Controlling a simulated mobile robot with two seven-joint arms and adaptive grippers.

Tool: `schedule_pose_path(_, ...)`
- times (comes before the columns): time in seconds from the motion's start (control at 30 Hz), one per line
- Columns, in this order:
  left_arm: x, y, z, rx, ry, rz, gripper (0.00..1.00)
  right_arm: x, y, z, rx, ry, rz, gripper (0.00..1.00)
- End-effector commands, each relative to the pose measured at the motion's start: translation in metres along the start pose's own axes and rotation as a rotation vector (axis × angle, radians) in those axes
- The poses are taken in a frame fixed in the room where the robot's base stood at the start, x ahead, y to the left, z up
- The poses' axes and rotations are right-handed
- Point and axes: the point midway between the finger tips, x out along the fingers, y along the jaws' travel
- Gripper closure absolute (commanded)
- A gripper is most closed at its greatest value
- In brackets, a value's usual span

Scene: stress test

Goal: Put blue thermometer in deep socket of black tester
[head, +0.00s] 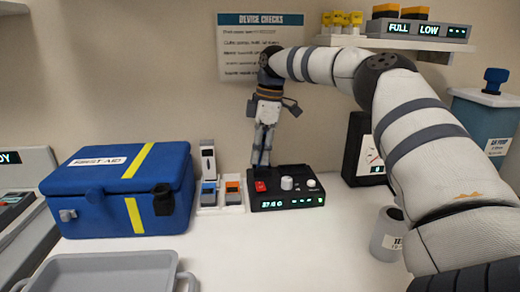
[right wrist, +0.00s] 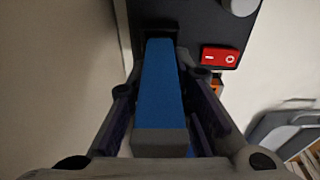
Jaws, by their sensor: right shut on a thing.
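The black tester (head: 300,203) stands on the white counter, with a lit green display, a red switch and pale knobs. In the right wrist view its dark top (right wrist: 205,22) shows beside the red switch. My right gripper (head: 261,160) points down over the tester's back left part. It is shut on the blue thermometer (right wrist: 163,85), whose grey end faces the camera. The thermometer's far end meets a dark socket-like part of the tester in the right wrist view; how deep it sits I cannot tell. In the head view the fingers largely hide it. My left gripper is not in view.
A white holder with blue (head: 208,193) and orange (head: 232,192) fronts stands just left of the tester. A blue first aid box (head: 105,190) is further left. A grey tray (head: 100,270) lies in front. A grey cup (head: 386,238) stands to the right. The counter before the tester is clear.

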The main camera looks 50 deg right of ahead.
Motion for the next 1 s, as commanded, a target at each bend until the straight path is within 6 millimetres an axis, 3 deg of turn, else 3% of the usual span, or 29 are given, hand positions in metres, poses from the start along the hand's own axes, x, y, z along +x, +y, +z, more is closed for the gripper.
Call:
schedule_pose_path(0.43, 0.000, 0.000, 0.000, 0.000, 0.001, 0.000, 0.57, 0.002, 0.000, 0.000, 0.000, 0.000, 0.000, 1.00)
schedule_pose_path(0.47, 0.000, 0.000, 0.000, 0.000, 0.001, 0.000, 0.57, 0.002, 0.000, 0.000, 0.000, 0.000, 0.000, 0.76)
schedule_pose_path(0.53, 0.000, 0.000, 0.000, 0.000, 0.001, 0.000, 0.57, 0.002, 0.000, 0.000, 0.000, 0.000, 0.000, 0.60)
schedule_pose_path(0.57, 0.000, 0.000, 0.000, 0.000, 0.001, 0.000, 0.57, 0.002, 0.000, 0.000, 0.000, 0.000, 0.000, 0.57)
schedule_pose_path(0.87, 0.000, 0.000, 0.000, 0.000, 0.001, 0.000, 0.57, 0.000, 0.000, 0.000, 0.000, 0.000, 0.000, 0.57)
schedule_pose_path(1.0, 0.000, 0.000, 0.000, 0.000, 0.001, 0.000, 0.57, -0.025, 0.000, -0.001, 0.000, 0.001, 0.003, 0.57)
